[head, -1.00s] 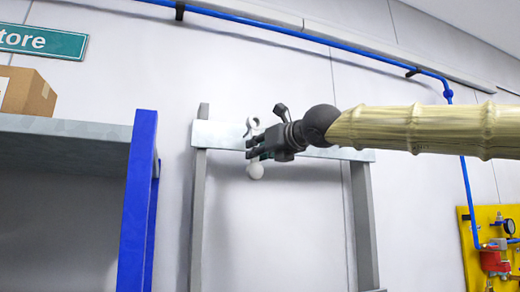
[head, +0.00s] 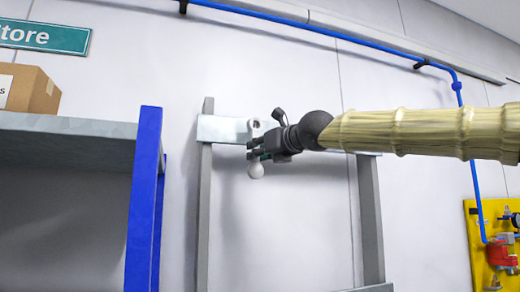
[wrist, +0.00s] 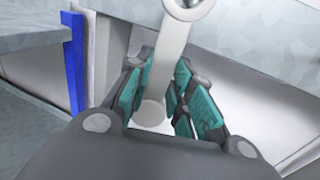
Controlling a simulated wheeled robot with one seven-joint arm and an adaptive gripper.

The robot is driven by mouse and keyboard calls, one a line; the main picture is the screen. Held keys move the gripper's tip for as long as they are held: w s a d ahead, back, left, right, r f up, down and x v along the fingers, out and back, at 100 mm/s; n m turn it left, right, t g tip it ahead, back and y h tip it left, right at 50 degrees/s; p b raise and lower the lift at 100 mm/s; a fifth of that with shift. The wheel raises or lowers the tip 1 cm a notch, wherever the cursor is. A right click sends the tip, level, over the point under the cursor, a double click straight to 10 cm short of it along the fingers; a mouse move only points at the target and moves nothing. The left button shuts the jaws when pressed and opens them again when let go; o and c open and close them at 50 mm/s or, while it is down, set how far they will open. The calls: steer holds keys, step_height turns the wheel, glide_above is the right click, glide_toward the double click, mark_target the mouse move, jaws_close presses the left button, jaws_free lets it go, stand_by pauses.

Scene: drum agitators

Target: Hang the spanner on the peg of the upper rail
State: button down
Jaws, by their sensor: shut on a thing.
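The pale spanner (wrist: 174,45) is in my gripper (wrist: 160,100), its shaft between the teal finger pads in the wrist view. In the head view my gripper (head: 256,152) is in front of the left part of the upper rail (head: 218,128). The spanner's upper end (head: 254,124) shows above the fingers and its rounded lower end (head: 256,171) below them. The spanner stands about upright. The upper rail is a pale metal bar between two grey posts. I cannot make out the peg; the spanner and gripper may hide it.
A shelf with a blue post (head: 143,200) stands to the left, with a cardboard box (head: 32,90) on top. A blue pipe (head: 330,33) runs along the wall above. A yellow panel (head: 482,222) with fittings is at the right. The space between the grey posts below the rail is clear.

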steer(key=shift+w+a, duration=0.25)
steer(key=shift+w, duration=0.55)
steer(key=shift+w+a+f, duration=0.2)
steer(key=shift+w+f, duration=0.2)
steer(key=shift+w, duration=0.15)
steer(key=c, duration=1.2)
jaws_free()
steer(key=shift+o, duration=0.2)
steer(key=shift+f, duration=0.1)
steer(key=v, duration=1.2)
